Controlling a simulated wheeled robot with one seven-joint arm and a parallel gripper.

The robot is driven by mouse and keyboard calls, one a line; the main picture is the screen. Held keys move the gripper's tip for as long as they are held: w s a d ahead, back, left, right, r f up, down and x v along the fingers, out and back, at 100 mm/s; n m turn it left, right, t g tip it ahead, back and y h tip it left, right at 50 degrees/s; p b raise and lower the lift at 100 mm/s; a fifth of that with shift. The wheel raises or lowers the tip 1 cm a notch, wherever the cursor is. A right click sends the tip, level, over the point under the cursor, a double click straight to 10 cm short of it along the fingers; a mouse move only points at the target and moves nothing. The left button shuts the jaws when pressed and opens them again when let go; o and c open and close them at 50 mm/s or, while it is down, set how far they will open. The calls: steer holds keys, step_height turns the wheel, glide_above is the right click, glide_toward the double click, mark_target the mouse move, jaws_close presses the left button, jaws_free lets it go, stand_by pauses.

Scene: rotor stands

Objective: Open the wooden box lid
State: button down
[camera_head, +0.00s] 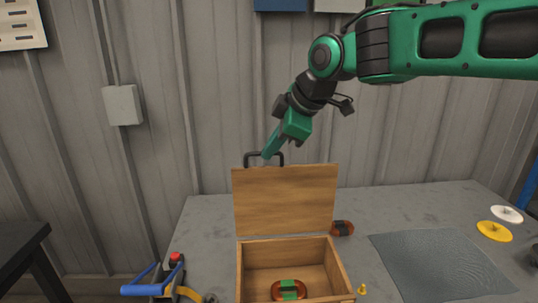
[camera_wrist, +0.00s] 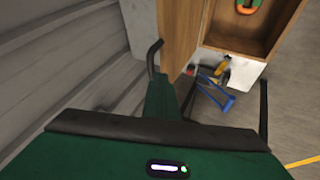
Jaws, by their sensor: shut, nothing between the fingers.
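The wooden box (camera_head: 342,270) stands on the grey table with its lid (camera_head: 284,200) raised about upright at the back. The box also shows in the wrist view (camera_wrist: 275,45), and the lid (camera_wrist: 180,35) is at its left there. Inside the box lies an orange and green object (camera_head: 289,290).
A similar reddish object (camera_head: 342,228) lies right of the lid. A grey mat (camera_head: 440,262), a yellow disc (camera_head: 494,231) and a white disc (camera_head: 507,214) lie at the right. Blue-handled tools (camera_head: 155,284) lie left of the box. A corrugated wall (camera_head: 225,90) stands behind.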

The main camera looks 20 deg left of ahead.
steer(key=shift+s, duration=0.1)
steer(key=s+v, duration=0.1)
steer(key=v, duration=1.1)
steer(key=d+f+m+h, duration=0.2)
steer(key=d+f+m, duration=0.3)
steer(key=d, duration=0.6)
steer(key=d+f+m+h, duration=0.1)
steer(key=d+f+m, duration=0.3)
steer(key=d, duration=0.7)
steer(key=d+f+m+h, duration=0.2)
steer(key=d+f+m, duration=0.3)
steer(key=d, duration=0.6)
steer(key=s+d+f+m+g+h, duration=0.1)
steer(key=s+d+f+m, duration=0.5)
steer(key=s+d, duration=0.45)
steer(key=s+d+f+m+g, duration=0.1)
steer(key=s+d+f+m, duration=0.3)
steer(key=s, duration=0.3)
steer(key=s+d+f+m+g, duration=0.1)
steer(key=s+d+f+m, duration=0.2)
steer(key=s, duration=0.4)
steer(key=shift+d+f+m+g, duration=0.35)
steer(key=shift+d+f, duration=0.45)
steer(key=shift+d, duration=0.35)
